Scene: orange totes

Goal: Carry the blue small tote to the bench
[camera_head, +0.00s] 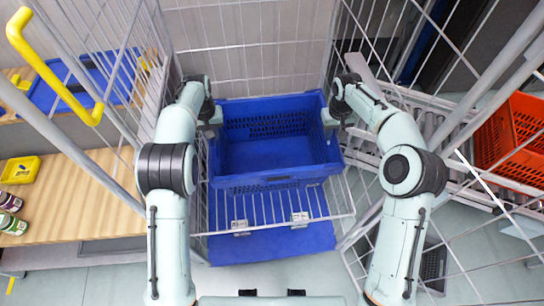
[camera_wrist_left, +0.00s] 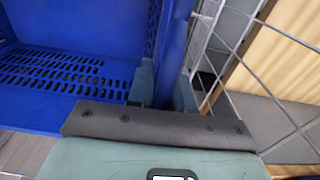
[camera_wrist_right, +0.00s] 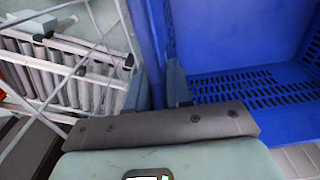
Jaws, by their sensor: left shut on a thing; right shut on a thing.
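The blue small tote (camera_head: 268,158) is empty and roughly level, inside a wire cage trolley (camera_head: 250,40) in the head view. My left gripper (camera_head: 212,122) is shut on the tote's left wall. In the left wrist view, the fingers (camera_wrist_left: 160,85) straddle the blue wall (camera_wrist_left: 172,45). My right gripper (camera_head: 330,117) is shut on the right wall. In the right wrist view, its fingers (camera_wrist_right: 160,88) sit either side of that wall (camera_wrist_right: 150,40). The wooden bench (camera_head: 75,195) is at the left, beyond the cage's side mesh.
Cage side panels stand close to both arms. A blue panel (camera_head: 285,245) lies low under the tote. A yellow bin (camera_head: 20,170), cans (camera_head: 10,212) and a blue tray (camera_head: 85,75) are at the left. An orange tote (camera_head: 515,140) stands by rollers (camera_head: 430,115) at the right.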

